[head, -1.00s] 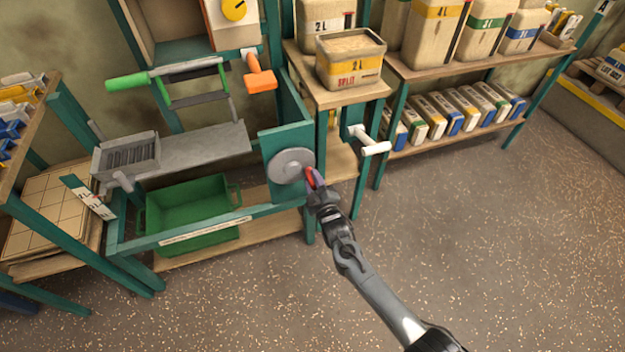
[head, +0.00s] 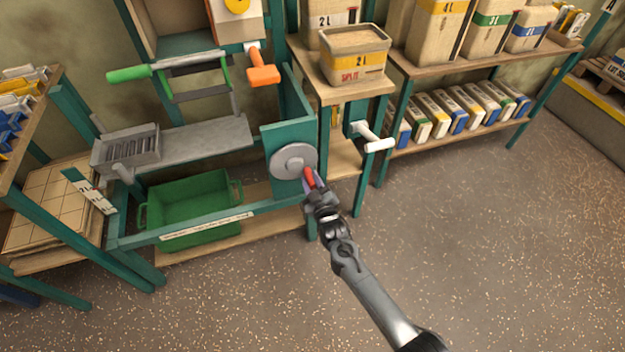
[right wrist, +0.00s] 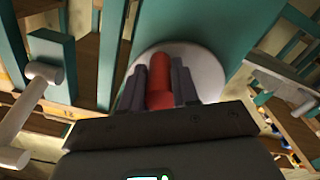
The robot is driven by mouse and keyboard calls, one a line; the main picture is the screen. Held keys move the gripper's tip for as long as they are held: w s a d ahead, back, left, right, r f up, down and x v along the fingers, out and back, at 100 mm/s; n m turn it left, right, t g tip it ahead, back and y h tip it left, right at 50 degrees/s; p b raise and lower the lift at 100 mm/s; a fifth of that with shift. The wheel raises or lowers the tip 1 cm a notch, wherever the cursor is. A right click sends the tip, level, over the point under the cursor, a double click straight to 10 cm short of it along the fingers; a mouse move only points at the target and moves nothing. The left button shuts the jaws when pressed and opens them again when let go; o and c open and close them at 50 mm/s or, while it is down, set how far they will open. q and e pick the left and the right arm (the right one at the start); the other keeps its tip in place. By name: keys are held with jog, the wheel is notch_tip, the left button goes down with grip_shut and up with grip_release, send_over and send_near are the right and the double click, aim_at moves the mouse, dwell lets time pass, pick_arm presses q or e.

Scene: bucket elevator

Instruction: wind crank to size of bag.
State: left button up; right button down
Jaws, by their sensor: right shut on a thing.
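The crank is a grey disc (head: 294,160) with a red handle (head: 309,177), mounted on the teal side panel (head: 281,136) of the machine. My right gripper (head: 314,186) is at the lower right of the disc, shut on the red handle. In the right wrist view the red handle (right wrist: 160,80) stands between the two dark fingers, with the pale disc (right wrist: 205,72) behind. My left gripper is not in view.
A white-handled lever (head: 372,138) sticks out right of the crank. A green bin (head: 190,205) sits under the machine's grey chute (head: 195,146). Green (head: 130,74) and orange (head: 263,75) handles are above. Shelves of bags stand at right. The floor in front is clear.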

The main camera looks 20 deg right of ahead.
jog(key=shift+s+d+f, duration=0.15)
jog(key=shift+d+f, duration=0.05)
jog(key=shift+f, duration=0.4)
jog(key=shift+a+f+m, duration=0.25)
jog(key=shift+a+m, duration=0.3)
jog(key=shift+m, duration=0.65)
jog(key=c, duration=1.1)
grip_release()
jog(key=shift+r, duration=0.1)
jog(key=o, duration=0.4)
jog(key=shift+s+a, duration=0.1)
jog(key=shift+s, duration=0.05)
jog(key=shift+w+r, duration=0.2)
jog(key=shift+r, duration=0.1)
jog(key=shift+s+r+p, duration=0.1)
jog(key=shift+s+p, duration=0.3)
jog(key=shift+s+a+p, duration=0.2)
jog(key=shift+s+p, duration=3.35)
jog(key=shift+s, duration=1.1)
